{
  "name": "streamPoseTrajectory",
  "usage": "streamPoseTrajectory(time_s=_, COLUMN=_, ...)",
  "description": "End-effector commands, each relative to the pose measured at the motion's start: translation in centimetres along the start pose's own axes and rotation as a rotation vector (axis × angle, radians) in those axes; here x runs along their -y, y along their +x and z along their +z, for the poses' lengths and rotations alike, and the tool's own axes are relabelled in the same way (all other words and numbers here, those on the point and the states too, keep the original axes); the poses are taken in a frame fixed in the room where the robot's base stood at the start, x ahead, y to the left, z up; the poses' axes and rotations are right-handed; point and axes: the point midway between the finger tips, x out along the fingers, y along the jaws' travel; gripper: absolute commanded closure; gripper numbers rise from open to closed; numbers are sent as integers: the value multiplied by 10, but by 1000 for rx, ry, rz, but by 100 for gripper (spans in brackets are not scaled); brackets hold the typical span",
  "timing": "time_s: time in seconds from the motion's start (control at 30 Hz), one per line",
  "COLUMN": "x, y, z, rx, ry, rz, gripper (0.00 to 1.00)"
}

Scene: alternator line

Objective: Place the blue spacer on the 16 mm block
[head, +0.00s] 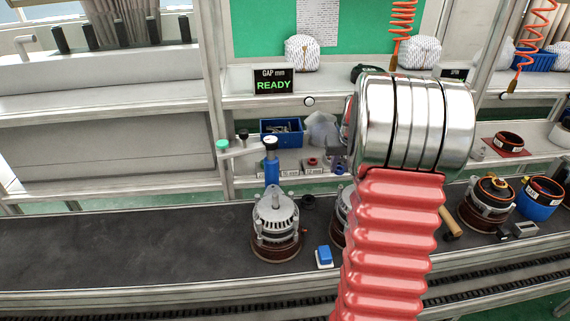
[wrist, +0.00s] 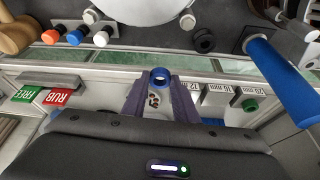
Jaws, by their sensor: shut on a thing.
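My gripper (wrist: 161,88) is shut on the blue spacer (wrist: 161,77), a short ring held between the tips of its dark purple fingers. In the head view my gripper (head: 338,155) shows small beside the shelf, and the spacer cannot be made out there. The 16 mm block's label (wrist: 218,88) is right of the fingers in the wrist view. The label also shows in the head view (head: 290,174), left of the 12 mm label (head: 314,171). The spacer is apart from the 16 mm spot. The block's top is hard to make out.
A green spacer (wrist: 249,104) sits by the 20 mm label. A red spacer (head: 312,161) is by the 12 mm label. A blue upright tool (head: 271,170) stands close in front of the shelf. A blue bin (head: 281,132) is behind. An alternator (head: 276,222) stands on the belt.

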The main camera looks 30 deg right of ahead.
Motion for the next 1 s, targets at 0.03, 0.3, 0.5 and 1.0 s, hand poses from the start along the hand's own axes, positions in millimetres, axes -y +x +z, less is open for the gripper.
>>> streamPoseTrajectory(time_s=0.03, x=2, y=0, z=-1, rx=0, ry=-3, rz=-1, gripper=99)
streamPoseTrajectory(time_s=0.3, x=14, y=2, z=-6, rx=0, ry=-12, rz=-5, gripper=99)
streamPoseTrajectory(time_s=0.5, x=44, y=9, z=-22, rx=0, ry=-15, rz=-6, gripper=99)
streamPoseTrajectory(time_s=1.0, x=127, y=28, z=-67, rx=0, ry=-15, rz=-6, gripper=99)
